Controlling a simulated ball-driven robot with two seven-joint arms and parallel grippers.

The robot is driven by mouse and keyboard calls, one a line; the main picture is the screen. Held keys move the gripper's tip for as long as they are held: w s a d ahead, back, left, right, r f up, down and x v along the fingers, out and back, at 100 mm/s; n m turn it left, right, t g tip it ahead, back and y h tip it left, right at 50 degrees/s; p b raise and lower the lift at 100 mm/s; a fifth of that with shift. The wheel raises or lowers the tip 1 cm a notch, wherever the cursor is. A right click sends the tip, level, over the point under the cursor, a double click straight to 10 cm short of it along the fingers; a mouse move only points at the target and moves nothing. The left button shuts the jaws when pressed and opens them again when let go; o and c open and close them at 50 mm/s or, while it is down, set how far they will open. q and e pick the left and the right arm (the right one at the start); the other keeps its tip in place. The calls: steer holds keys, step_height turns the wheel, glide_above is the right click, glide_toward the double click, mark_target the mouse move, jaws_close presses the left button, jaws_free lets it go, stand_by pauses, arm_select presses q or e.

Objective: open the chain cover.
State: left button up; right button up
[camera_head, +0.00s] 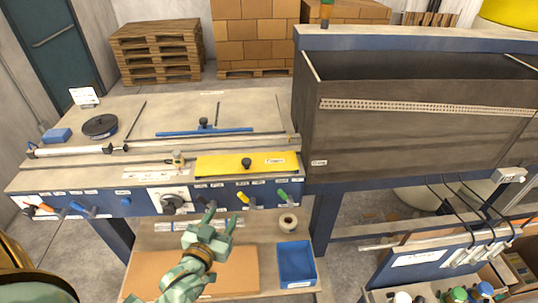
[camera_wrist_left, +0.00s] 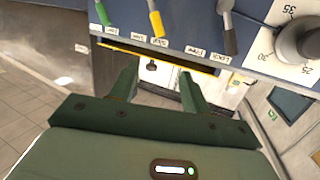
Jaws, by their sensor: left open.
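The chain cover (camera_head: 222,164) appears to be the yellow plate with a black knob (camera_head: 247,163). It lies flat on the right part of the machine bed and looks closed. My left gripper (camera_head: 222,215) is open and empty, below and in front of the lever panel, apart from the cover. Its two fingers also show in the left wrist view (camera_wrist_left: 158,85). My right gripper is not seen.
The blue front panel (camera_head: 110,204) carries a dial (camera_head: 172,204) and several coloured levers, close to my left gripper. A blue bin (camera_head: 296,262) and a tape roll (camera_head: 287,223) stand on the lower shelf. A tall dark tank (camera_head: 405,140) blocks the right side.

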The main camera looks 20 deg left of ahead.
arm_select(q)
steer(key=t, duration=0.2)
glide_toward(245, 163)
steer(key=w, duration=0.3)
steer(key=w+a, duration=0.1)
steer(key=w, duration=0.7)
steer(key=shift+w+a+p, duration=0.1)
steer(key=shift+a+p, duration=0.2)
steer(key=shift+r, duration=0.1)
jaws_close()
